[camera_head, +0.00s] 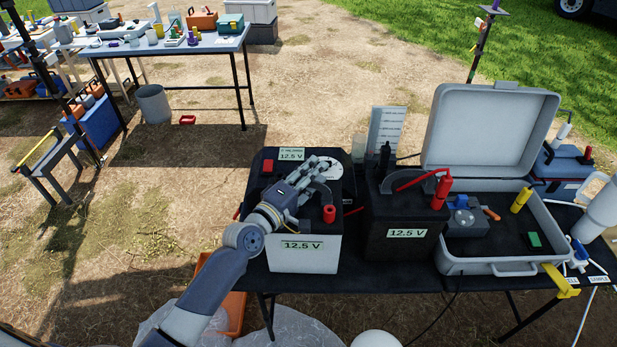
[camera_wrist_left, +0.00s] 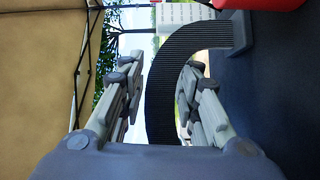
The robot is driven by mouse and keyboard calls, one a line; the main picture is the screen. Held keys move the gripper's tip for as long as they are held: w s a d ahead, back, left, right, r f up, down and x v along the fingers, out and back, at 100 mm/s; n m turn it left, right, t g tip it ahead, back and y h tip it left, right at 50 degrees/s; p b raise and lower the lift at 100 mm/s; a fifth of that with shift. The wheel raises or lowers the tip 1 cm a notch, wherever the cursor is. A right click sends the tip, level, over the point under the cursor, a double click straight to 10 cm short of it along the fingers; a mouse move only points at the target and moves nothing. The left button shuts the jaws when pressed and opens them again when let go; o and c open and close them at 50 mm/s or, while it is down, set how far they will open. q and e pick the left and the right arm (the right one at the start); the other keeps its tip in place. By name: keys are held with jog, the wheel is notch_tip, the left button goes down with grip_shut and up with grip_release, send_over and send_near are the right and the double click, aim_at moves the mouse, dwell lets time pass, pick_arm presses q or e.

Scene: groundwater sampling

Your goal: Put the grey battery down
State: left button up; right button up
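The grey battery (camera_head: 303,257) has a light grey body, a dark top, a 12.5 V label and a red terminal cap. It stands upright at the left end of the black table (camera_head: 375,276), near the front edge. My left gripper (camera_head: 310,180) is over its top at the handle. In the left wrist view, the fingers of my left gripper (camera_wrist_left: 158,100) are apart, one on each side of the ribbed dark handle (camera_wrist_left: 163,75). A gap shows between the left finger and the handle. My right gripper is not in view.
A black battery (camera_head: 405,237) with red clamps stands just to the right. An open grey case (camera_head: 490,266) lies beyond it. A white scale board (camera_head: 388,128) stands behind. A second table (camera_head: 190,48) with several items is at the back left, across bare ground.

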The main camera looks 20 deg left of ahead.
pick_arm(q)
jog(key=b+v, duration=0.2)
jog(key=v, duration=0.9)
jog(key=shift+f, duration=0.1)
jog(key=shift+s+a, duration=0.15)
jog(key=shift+s, duration=0.3)
